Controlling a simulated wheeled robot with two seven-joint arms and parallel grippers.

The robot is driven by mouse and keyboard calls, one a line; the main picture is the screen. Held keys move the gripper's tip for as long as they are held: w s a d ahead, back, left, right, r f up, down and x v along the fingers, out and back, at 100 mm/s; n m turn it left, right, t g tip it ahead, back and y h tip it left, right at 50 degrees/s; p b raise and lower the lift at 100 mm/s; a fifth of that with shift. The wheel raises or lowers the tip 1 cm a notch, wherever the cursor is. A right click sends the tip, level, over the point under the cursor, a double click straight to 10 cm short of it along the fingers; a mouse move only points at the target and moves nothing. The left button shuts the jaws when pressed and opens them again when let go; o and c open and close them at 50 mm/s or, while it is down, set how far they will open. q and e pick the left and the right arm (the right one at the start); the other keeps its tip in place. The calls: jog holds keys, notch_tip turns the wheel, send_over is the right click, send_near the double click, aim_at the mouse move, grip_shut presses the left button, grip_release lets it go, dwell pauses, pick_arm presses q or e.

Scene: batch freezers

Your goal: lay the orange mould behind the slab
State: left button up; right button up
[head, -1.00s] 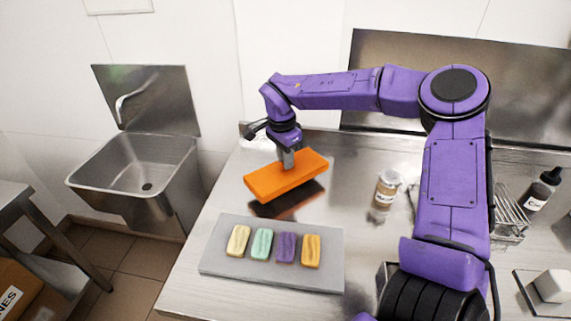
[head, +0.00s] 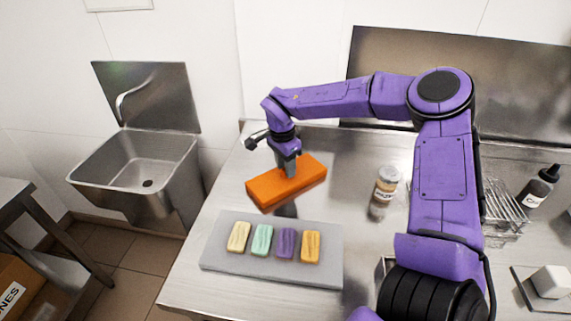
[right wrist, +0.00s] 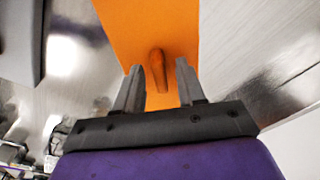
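The orange mould (head: 306,178) lies flat on the steel table, behind the grey slab (head: 215,255) and apart from it, a little askew. The mould also shows in the right wrist view (right wrist: 125,20), with an orange peg-like handle (right wrist: 158,68) standing on it. My right gripper (right wrist: 159,66) is open, its two fingers either side of the handle with a gap on each side. In the head view the right gripper (head: 287,170) is right over the mould and hides its middle. My left gripper is out of view.
Several coloured bars (head: 262,240) lie in a row on the slab. A labelled jar (head: 386,185) stands right of the mould. A wire rack (head: 503,207), a dark bottle (head: 541,186) and a white block (head: 551,282) are farther right. A sink (head: 135,165) is left, off the table.

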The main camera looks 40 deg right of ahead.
aim_at(283, 169)
notch_tip(283, 169, up, 12)
jog(key=a+b, duration=0.1)
jog(key=shift+r, duration=0.2)
